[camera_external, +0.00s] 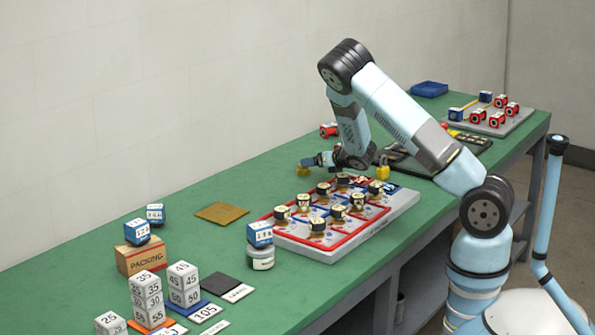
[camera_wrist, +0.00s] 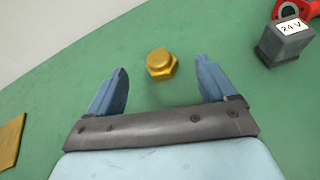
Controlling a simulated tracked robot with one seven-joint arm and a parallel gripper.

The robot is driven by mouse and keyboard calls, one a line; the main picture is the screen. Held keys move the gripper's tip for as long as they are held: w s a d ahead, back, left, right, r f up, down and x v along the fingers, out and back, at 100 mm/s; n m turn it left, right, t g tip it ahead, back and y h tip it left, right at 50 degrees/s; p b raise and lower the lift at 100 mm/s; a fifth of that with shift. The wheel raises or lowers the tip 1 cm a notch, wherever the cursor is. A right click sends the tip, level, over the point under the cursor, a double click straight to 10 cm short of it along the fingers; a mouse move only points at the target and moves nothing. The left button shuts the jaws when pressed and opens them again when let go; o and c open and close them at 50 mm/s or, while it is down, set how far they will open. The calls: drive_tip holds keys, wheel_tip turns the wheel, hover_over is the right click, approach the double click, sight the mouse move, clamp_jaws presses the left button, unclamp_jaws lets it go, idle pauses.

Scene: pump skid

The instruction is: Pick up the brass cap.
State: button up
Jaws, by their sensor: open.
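The brass cap (camera_wrist: 160,64) is a small golden hex-based piece with a round top. It lies on the green bench, ahead of and between my open fingers in the wrist view. In the external view the brass cap (camera_external: 303,171) shows partly at the tip of my gripper (camera_external: 312,162), near the back edge of the bench. My gripper also shows in the wrist view (camera_wrist: 167,88), with its two blue fingers spread wide and nothing between them. I cannot tell how high the fingers are above the bench.
A grey box marked 24 V (camera_wrist: 285,42) and a red part (camera_wrist: 296,8) stand to the right in the wrist view. A brass-coloured plate (camera_external: 222,213) lies to the left. A tray of several dark-topped pieces (camera_external: 345,240) stands in front. Bench around the cap is clear.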

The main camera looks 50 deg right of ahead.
sight(303, 169)
drive_tip(key=x, duration=0.5)
drive_tip(key=shift+w+a+f, duration=0.15)
drive_tip(key=shift+f, duration=0.35)
drive_tip(key=c, duration=1.2)
